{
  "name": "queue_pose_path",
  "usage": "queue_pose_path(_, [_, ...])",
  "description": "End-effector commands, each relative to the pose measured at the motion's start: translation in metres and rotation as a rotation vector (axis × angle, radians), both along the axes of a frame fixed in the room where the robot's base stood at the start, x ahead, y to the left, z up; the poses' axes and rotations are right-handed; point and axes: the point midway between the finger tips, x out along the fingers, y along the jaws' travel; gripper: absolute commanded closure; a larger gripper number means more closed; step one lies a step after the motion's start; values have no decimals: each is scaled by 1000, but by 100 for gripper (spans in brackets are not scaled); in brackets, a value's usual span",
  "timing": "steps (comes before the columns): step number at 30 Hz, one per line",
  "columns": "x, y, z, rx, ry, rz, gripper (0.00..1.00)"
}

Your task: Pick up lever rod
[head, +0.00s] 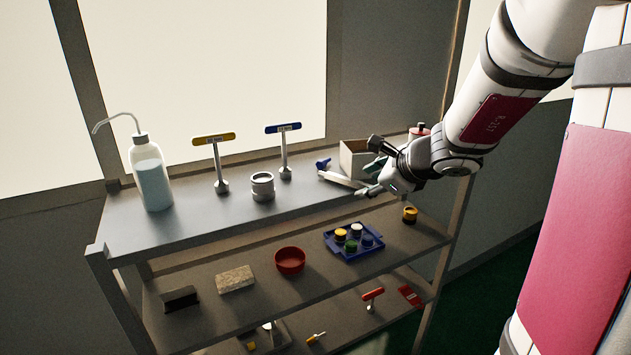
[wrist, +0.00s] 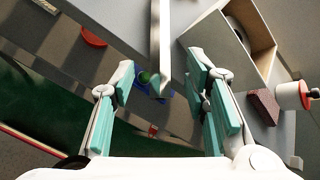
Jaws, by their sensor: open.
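A pale slim rod (head: 341,180), which looks like the lever rod, lies on the top shelf, left of and below the open box. Its right end is close to my gripper's lower finger in the head view; I cannot tell whether they touch. My gripper (head: 371,167) is open at the right part of the top shelf, in front of the box. In the wrist view, my gripper (wrist: 160,76) has its teal pads wide apart with nothing held between them.
An open box (head: 354,155) stands behind my gripper; it also shows in the wrist view (wrist: 256,28). A blue tray (head: 345,249) sits below.

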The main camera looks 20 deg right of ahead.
Motion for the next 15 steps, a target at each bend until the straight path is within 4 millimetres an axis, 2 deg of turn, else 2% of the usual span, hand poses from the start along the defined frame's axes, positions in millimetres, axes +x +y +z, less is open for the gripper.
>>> queue_pose_path(1, [6,0,-7,1,3,0,58])
queue_pose_path(6, [19,0,-16,0,1,0,58])
queue_pose_path(14, [20,0,-16,-1,0,1,58])
queue_pose_path(15, [20,0,-16,-1,0,1,67])
